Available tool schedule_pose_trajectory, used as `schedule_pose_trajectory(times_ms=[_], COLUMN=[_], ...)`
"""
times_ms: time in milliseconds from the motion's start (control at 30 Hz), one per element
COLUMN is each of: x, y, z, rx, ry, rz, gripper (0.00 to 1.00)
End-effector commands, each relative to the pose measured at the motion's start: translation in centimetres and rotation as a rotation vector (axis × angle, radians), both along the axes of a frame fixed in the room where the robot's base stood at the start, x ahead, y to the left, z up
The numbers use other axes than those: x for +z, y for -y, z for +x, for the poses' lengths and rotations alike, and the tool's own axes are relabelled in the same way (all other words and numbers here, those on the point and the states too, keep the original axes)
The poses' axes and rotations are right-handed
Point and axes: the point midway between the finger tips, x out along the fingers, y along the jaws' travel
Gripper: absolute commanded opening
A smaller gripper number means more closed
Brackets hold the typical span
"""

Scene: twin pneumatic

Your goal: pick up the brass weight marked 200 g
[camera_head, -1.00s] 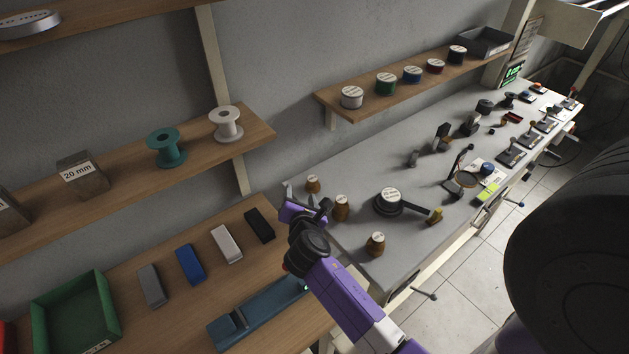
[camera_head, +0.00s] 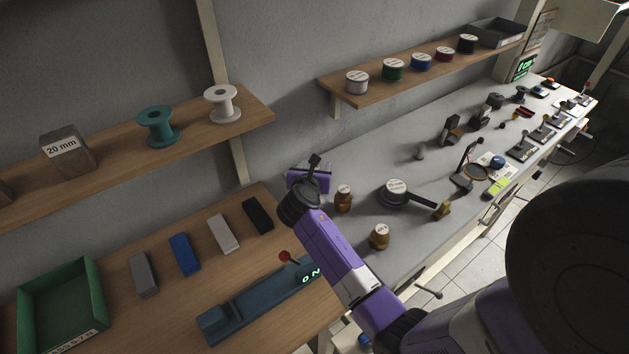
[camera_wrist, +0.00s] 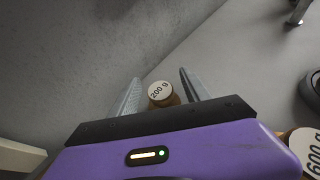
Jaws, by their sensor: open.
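The brass weight marked 200 g (camera_wrist: 159,93) stands upright on the grey bench in the wrist view, its white label readable. My gripper (camera_wrist: 160,90) is open, with one finger on each side of the weight in that view; I cannot tell whether they touch it. In the head view my gripper (camera_head: 311,178) is at the bench's left end and hides this weight. Another brass weight, marked 600 g (camera_wrist: 314,152), is at the lower right of the wrist view.
Two other brass weights, one beside my gripper (camera_head: 344,199) and one near the front edge (camera_head: 379,237), stand on the grey bench (camera_head: 330,240). A dark round device with a handle (camera_head: 396,192) is to their right. The wall rises behind the bench.

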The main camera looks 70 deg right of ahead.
Motion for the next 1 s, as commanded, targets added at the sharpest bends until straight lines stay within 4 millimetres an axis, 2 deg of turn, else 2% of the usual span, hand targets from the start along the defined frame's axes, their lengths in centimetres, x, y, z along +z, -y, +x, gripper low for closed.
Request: schedule_pose_trajectory(times_ms=[33, 200, 467, 567, 767, 1000], x=[-0.7, -0.8, -0.7, -0.7, -0.7, -0.6], y=[0.6, 1.5, 1.6, 1.6, 1.6, 1.6], z=[0.1, 0.4, 0.4, 0.4, 0.4, 0.4], rx=[-0.002, 0.0, 0.001, 0.001, 0.001, 0.001], ry=[0.002, 0.001, 0.001, 0.001, 0.001, 0.001], rz=[-0.001, 0.0, 0.001, 0.001, 0.001, 0.0], gripper=[0.55, 0.55, 0.55, 0.4, 0.0, 0.0])
